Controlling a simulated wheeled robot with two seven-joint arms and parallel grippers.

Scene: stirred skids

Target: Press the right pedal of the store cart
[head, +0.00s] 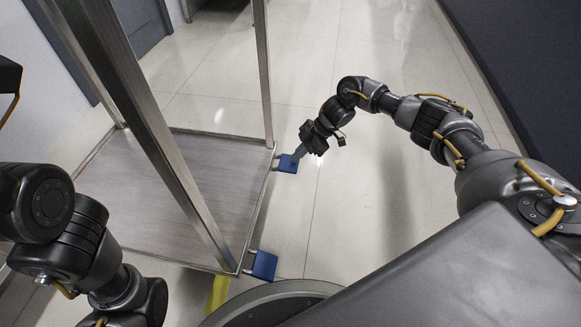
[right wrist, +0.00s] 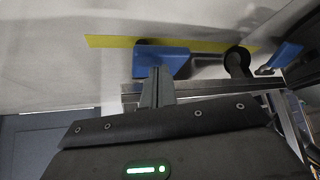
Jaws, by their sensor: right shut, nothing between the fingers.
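The store cart (head: 190,190) is a metal frame with a flat grey deck, standing at the left of the head view. Two blue pedals stick out from its right side. The far pedal (head: 287,166) is by my right gripper (head: 297,156); the near pedal (head: 264,265) is by the front corner post. My right gripper is shut and empty, its fingertips at the far pedal. The right wrist view shows the shut fingers (right wrist: 157,82) overlapping one blue pedal (right wrist: 176,62); contact cannot be told. The other pedal (right wrist: 287,55) shows farther right there. My left gripper is out of the head view.
A yellow floor strip (head: 218,293) runs near the front corner. A dark caster wheel (right wrist: 237,62) shows in the right wrist view. Open tiled floor (head: 350,215) lies right of the cart, with a dark wall (head: 520,70) beyond.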

